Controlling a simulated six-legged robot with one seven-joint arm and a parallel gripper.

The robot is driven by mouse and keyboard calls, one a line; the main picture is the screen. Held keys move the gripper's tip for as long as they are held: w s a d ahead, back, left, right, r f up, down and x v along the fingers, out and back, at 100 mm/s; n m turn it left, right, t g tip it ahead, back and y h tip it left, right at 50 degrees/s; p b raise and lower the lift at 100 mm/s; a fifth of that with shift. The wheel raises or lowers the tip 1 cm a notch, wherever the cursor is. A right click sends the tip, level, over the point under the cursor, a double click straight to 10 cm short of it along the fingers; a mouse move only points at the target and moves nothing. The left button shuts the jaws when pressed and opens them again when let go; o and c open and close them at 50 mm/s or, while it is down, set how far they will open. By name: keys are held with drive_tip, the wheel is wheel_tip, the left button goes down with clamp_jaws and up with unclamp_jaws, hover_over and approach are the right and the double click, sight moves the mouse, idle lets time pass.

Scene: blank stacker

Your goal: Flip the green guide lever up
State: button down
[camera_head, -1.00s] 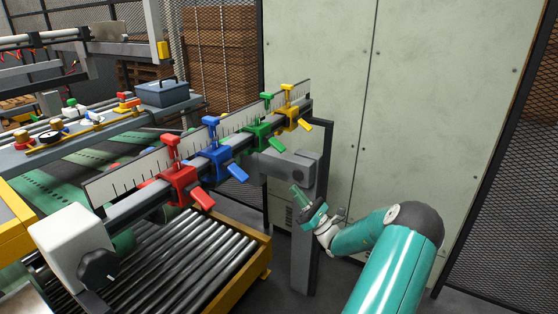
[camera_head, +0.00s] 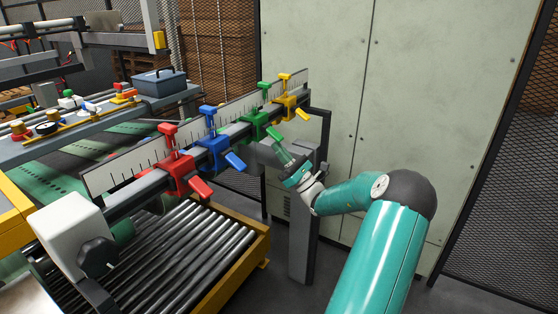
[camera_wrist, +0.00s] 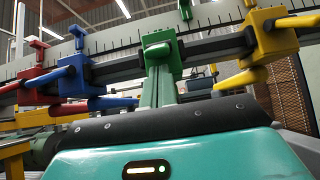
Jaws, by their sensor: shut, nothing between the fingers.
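The green guide (camera_head: 257,124) is a green block on the ruled bar, between the blue and yellow guides, with a green knob on top. Its green lever (camera_head: 274,133) slants outward and down towards my gripper. In the wrist view, the lever (camera_wrist: 157,51) points at the camera, just above the fingertips. My gripper (camera_head: 281,152) is shut and empty, just below and in front of the lever. In the wrist view, the fingers of my gripper (camera_wrist: 158,76) reach up under the green guide. I cannot tell whether they touch the lever.
The red guide (camera_head: 181,173), blue guide (camera_head: 213,152) and yellow guide (camera_head: 284,106) share the bar, with their levers slanting outward and down. A grey post (camera_head: 302,235) stands under the bar's right end. A roller conveyor (camera_head: 190,262) lies below left. A pale cabinet (camera_head: 400,100) stands behind.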

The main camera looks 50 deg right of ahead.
sight(278, 136)
drive_tip(key=shift+s+r, duration=0.1)
drive_tip(key=shift+r, duration=0.15)
drive_tip(key=shift+s+r+g, duration=0.35)
drive_tip(key=shift+s+g, duration=0.05)
drive_tip(key=shift+g, duration=0.3)
idle(0.4)
drive_tip(key=r+g, duration=0.1)
drive_tip(key=g, duration=0.1)
drive_tip(key=s+r+g, duration=0.1)
drive_tip(key=g, duration=0.1)
drive_tip(key=shift+s+r+h, duration=0.2)
drive_tip(key=shift+r+h, duration=0.1)
drive_tip(key=r+g, duration=0.1)
drive_tip(key=g, duration=0.1)
drive_tip(key=shift+s+r+g, duration=0.2)
drive_tip(key=shift+r+g, duration=0.1)
drive_tip(key=shift+r, duration=0.05)
wheel_tip(278, 136, up, 2)
drive_tip(key=g, duration=0.2)
drive_tip(key=shift+d+r+g, duration=0.1)
drive_tip(key=shift+r+g, duration=0.05)
drive_tip(key=shift+g, duration=0.25)
drive_tip(key=shift+r, duration=0.25)
drive_tip(key=shift+f, duration=0.1)
